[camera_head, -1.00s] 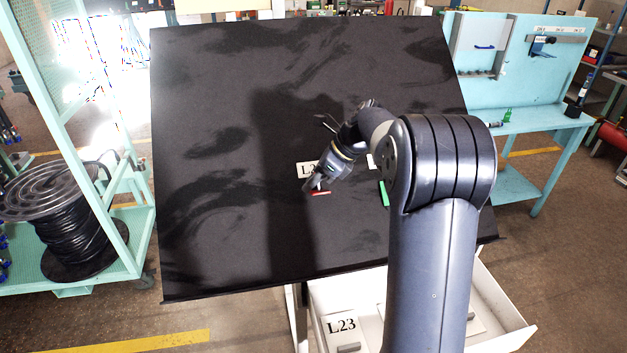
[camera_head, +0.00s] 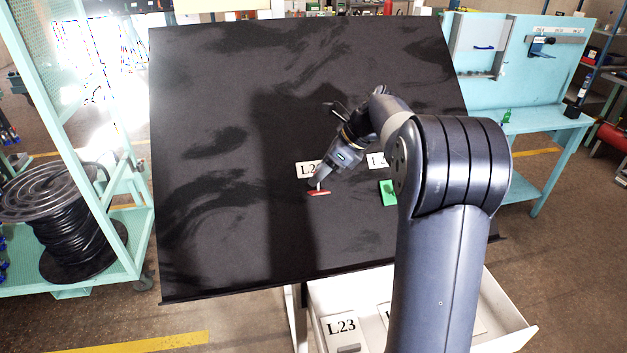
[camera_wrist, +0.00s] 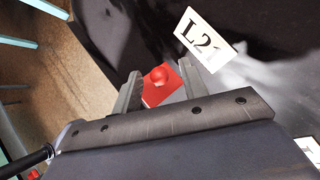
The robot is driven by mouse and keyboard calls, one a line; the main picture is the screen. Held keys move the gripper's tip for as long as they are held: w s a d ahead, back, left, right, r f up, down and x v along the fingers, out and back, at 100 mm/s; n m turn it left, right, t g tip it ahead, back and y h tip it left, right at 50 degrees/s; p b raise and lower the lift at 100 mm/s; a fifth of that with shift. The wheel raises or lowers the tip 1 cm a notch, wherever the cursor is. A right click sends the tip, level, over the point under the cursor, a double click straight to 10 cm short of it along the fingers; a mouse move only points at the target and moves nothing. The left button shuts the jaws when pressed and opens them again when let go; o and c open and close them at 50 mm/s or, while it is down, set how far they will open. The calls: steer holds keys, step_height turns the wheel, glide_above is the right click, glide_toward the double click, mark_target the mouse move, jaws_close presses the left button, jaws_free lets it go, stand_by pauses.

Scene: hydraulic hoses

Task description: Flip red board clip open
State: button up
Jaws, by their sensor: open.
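The red board clip (camera_head: 319,193) is on the dark tilted board (camera_head: 220,245), just below a white label. In the wrist view it shows as a flat red plate (camera_wrist: 184,89) with a round red knob (camera_wrist: 160,76). My gripper (camera_wrist: 161,70) is open, with one finger on each side of the knob and a visible gap to it. In the head view my gripper (camera_head: 315,184) is right at the clip's upper edge. I cannot tell whether it touches the clip. The near part of the clip is hidden behind my gripper body, and its flap angle is unclear.
The white label L21 (camera_wrist: 197,40) is beside the clip. A green clip (camera_head: 387,193) and another label (camera_head: 378,161) are to the right, close to my arm. A white drawer (camera_head: 495,300) stands open below the board. The board's left side is clear.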

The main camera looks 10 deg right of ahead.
mark_target(312, 191)
steer(key=v, duration=0.7)
steer(key=shift+b, duration=0.3)
steer(key=p+x, duration=0.1)
steer(key=x, duration=1)
steer(key=shift+p, duration=0.35)
steer(key=shift+s+d+r, duration=0.1)
steer(key=shift+s+r, duration=0.05)
steer(key=shift+s, duration=0.05)
steer(key=shift+w, duration=0.1)
